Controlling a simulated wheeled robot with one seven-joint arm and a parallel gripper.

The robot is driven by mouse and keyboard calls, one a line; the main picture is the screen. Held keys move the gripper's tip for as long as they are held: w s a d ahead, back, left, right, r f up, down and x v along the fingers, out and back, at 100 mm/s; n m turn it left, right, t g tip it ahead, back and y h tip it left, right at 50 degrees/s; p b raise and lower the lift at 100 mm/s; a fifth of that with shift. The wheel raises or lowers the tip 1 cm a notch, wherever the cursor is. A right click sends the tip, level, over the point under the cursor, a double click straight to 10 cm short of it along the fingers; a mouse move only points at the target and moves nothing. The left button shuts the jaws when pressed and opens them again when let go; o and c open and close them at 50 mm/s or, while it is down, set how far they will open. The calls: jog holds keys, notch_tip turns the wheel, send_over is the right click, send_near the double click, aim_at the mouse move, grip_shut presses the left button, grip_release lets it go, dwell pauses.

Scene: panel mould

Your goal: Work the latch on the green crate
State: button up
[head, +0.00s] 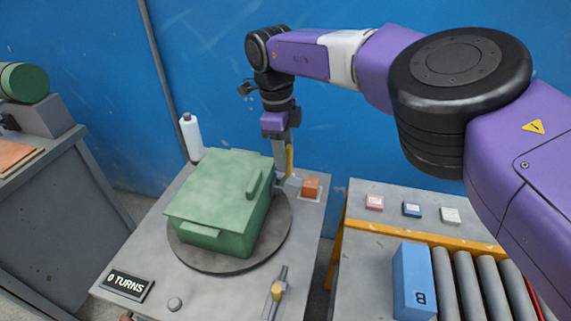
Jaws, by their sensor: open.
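The green crate (215,200) sits closed on a dark round turntable (278,245) on the grey table. I cannot make out a separate latch; the crate's far side is hidden. My gripper (285,165) points down just behind the crate's far right corner. It is open, its fingers partly hidden by the crate. I cannot tell whether it touches the crate.
An orange block (310,187) is right of my gripper, and a white bottle (190,135) stands behind the crate. A "0 TURNS" sign (128,283) and a yellow-handled lever (277,292) are at the front. A blue box (413,280) stands beside rollers at right.

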jog(key=r, duration=0.4)
jog(key=shift+a, duration=0.25)
